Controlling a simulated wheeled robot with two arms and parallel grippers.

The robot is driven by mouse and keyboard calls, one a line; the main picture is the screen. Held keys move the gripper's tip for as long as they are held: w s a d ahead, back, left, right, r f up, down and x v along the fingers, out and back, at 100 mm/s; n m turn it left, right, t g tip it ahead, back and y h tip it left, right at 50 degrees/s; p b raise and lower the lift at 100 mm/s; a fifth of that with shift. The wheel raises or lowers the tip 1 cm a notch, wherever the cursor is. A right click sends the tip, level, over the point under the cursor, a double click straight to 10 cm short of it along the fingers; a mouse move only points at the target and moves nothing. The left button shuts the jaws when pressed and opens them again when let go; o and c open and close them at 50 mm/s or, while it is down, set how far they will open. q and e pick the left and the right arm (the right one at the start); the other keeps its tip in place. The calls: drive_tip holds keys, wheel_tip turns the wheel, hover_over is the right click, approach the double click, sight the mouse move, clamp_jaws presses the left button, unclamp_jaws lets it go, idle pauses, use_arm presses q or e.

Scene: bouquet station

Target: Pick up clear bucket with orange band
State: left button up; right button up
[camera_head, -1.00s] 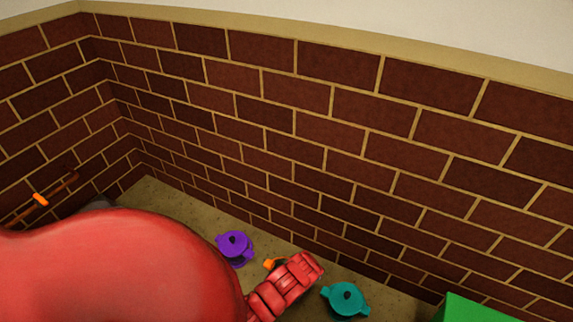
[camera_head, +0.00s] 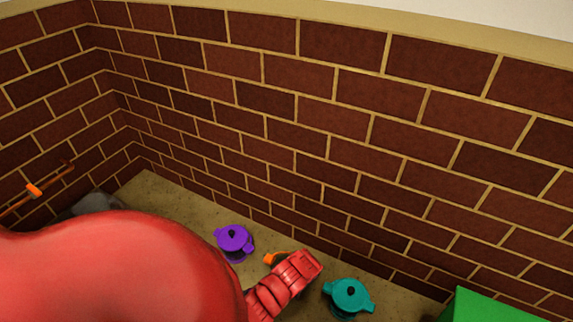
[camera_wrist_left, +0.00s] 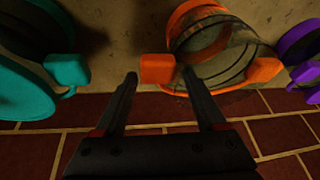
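The clear bucket with the orange band (camera_wrist_left: 214,52) is in the upper middle of the left wrist view, with its orange rim and two orange side tabs showing. My left gripper (camera_wrist_left: 159,75) is open, its two dark fingers apart. The nearer orange tab (camera_wrist_left: 157,69) shows between the fingertips; I cannot tell whether they touch it. In the head view only a little orange of the bucket (camera_head: 273,259) shows beside my red left wrist, which hides the rest. The left fingers are hidden there. My right gripper is not in view.
A purple pot-like container (camera_head: 234,239) stands left of the bucket in the head view, and a teal one (camera_head: 348,297) stands right. A brick wall (camera_head: 300,130) rises close behind them. A green block (camera_head: 490,308) is at lower right.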

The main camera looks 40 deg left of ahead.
use_arm(q)
clamp_jaws()
